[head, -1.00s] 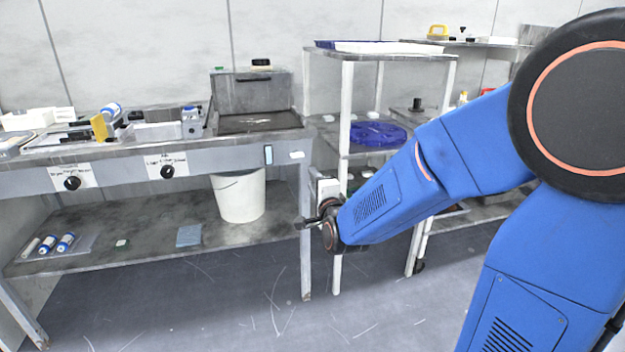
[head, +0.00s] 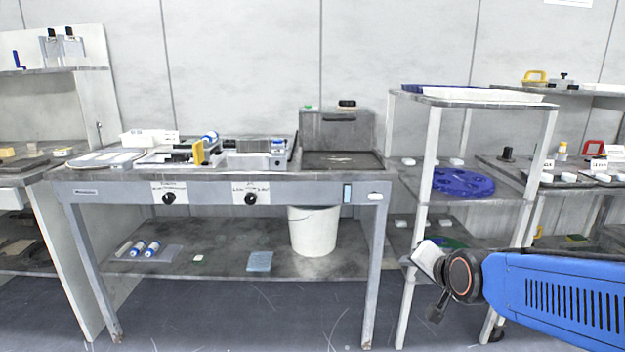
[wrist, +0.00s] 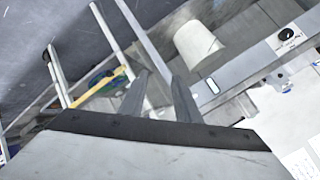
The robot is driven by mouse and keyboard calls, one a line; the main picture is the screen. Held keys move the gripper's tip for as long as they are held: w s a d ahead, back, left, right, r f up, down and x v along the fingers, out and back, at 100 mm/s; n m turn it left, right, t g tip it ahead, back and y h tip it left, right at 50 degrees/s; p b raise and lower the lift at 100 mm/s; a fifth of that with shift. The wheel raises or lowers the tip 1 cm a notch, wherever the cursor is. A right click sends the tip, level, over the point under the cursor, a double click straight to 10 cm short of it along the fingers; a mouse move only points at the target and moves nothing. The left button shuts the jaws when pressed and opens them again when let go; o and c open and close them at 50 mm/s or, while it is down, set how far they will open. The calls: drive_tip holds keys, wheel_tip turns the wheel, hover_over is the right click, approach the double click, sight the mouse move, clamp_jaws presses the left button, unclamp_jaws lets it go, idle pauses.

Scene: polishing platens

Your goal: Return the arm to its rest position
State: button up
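My blue arm (head: 560,295) reaches in from the right edge of the head view, with its forearm nearly level. My gripper (head: 437,308) is at the wrist end, in front of the near-left leg of the shelf rack, and is partly hidden by the dark wrist joint. In the wrist view, my gripper (wrist: 158,78) shows two grey fingers with a gap between them and nothing held.
The platen workbench (head: 230,189) stands left of the arm, with a white bucket (head: 313,235) on its lower shelf. The shelf rack (head: 428,150) stands behind the gripper and holds a blue disc (head: 463,182). Open floor (head: 250,320) lies in front.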

drive_tip(key=s+d+f+n+g, duration=0.1)
drive_tip(key=s+n+g, duration=0.1)
drive_tip(key=s, duration=0.5)
drive_tip(key=s+d+f+n+g, duration=0.1)
drive_tip(key=s+d+n+g, duration=0.1)
drive_tip(key=s, duration=0.6)
drive_tip(key=s+d+n+g+h, duration=0.1)
drive_tip(key=s+n, duration=0.3)
drive_tip(key=s, duration=0.4)
drive_tip(key=shift+d+f+g, duration=0.15)
drive_tip(key=shift+f+g, duration=0.25)
drive_tip(key=shift+g, duration=0.3)
